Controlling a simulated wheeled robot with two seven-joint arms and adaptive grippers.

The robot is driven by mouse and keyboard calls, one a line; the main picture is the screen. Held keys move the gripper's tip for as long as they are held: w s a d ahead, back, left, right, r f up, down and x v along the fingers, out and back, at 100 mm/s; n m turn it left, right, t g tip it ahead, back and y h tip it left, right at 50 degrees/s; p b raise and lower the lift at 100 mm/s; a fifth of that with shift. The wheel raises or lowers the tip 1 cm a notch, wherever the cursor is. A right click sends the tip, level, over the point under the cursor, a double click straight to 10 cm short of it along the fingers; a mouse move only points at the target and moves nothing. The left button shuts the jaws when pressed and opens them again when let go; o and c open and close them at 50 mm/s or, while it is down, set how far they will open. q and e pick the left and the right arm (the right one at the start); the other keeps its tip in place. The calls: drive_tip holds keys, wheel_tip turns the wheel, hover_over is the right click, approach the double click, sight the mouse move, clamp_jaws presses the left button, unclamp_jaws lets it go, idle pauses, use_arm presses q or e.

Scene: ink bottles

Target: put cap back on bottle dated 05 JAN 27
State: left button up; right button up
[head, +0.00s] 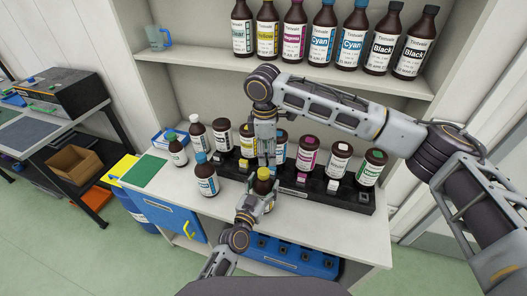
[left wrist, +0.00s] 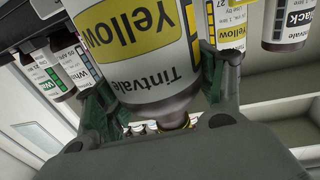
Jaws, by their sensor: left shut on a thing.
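My left gripper (head: 258,200) is shut on a brown bottle with a Tintvale Yellow label (left wrist: 140,40), held above the front of the worktop. In the left wrist view its green-padded fingers press both sides of the bottle. A yellow cap (head: 263,172) shows at the top of this bottle in the head view; whether it is seated cannot be told. My right gripper (head: 265,160) points down just above or at the cap, and its fingertips are too small to read. The held bottle's date is not readable.
A blue-capped cyan bottle (head: 205,178) stands close left of the held one. Two capped bottles stand behind it near a green mat (head: 149,173). A shelf above holds more bottles.

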sight(264, 171)
drive_tip(key=n, duration=0.4)
drive_tip(key=shift+s+a+n, duration=0.2)
drive_tip(key=shift+a+n, duration=0.1)
drive_tip(key=shift+n, duration=0.1)
drive_tip(key=n, duration=0.4)
drive_tip(key=shift+a+n+y, duration=0.2)
drive_tip(key=shift+n+y, duration=0.1)
drive_tip(key=n, duration=0.5)
drive_tip(key=shift+a, duration=0.15)
drive_tip(key=n, duration=0.5)
drive_tip(key=shift+f, duration=0.1)
drive_tip(key=shift+f, duration=3.95)
